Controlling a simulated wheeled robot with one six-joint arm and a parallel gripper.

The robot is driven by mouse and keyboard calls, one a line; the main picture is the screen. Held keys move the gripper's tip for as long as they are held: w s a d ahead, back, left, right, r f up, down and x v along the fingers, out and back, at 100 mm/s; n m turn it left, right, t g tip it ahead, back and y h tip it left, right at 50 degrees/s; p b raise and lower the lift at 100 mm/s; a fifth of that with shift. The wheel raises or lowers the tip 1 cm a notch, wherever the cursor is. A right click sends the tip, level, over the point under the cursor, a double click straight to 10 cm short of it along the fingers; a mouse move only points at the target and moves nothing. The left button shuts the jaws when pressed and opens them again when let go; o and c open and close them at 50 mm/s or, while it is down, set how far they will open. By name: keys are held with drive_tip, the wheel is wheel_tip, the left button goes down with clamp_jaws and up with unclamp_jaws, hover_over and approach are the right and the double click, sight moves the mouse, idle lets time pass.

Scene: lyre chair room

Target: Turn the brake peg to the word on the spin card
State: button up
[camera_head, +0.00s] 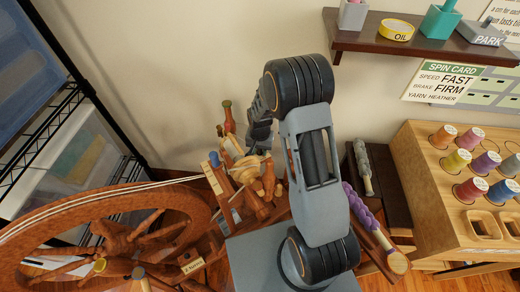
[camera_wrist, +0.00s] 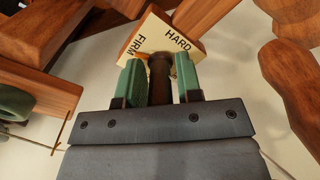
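The brake peg (camera_wrist: 159,88) is a dark brown upright post in the wrist view. It stands in front of a cream label plate (camera_wrist: 160,38) that shows the words FIRM, at left, and HARD, at right. My gripper (camera_wrist: 159,64) has its two green fingers on either side of the peg, seemingly pressed against it. Which word the peg points at cannot be told. In the head view, the spin card (camera_head: 443,82) on the wall reads speed FAST, brake FIRM, yarn HEATHER. There my fingers and the peg cannot be made out near the spinning wheel's head.
The large wooden wheel (camera_head: 105,232) fills the lower left. A wooden spool rack (camera_head: 415,160) with several coloured spools stands at right. A dark shelf (camera_head: 375,44) with a yellow OIL tin (camera_head: 397,30) is above. Wooden parts crowd close around my gripper.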

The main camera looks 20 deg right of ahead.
drive_tip(key=shift+o, duration=1.1)
drive_tip(key=n, duration=0.7)
drive_tip(key=shift+n, duration=0.8)
wheel_tip(320, 180, up, 13)
drive_tip(key=shift+r+p, duration=0.2)
drive_tip(key=shift+p, duration=0.9)
drive_tip(key=s+r+m+t+p, duration=0.1)
drive_tip(key=s+r+m+p, duration=0.1)
drive_tip(key=s+r+p, duration=0.6)
drive_tip(key=s+r, duration=0.6)
drive_tip(key=r, duration=0.3)
drive_tip(key=shift+s+a+m, duration=0.15)
drive_tip(key=shift+s+m, duration=0.1)
drive_tip(key=shift+m, duration=0.15)
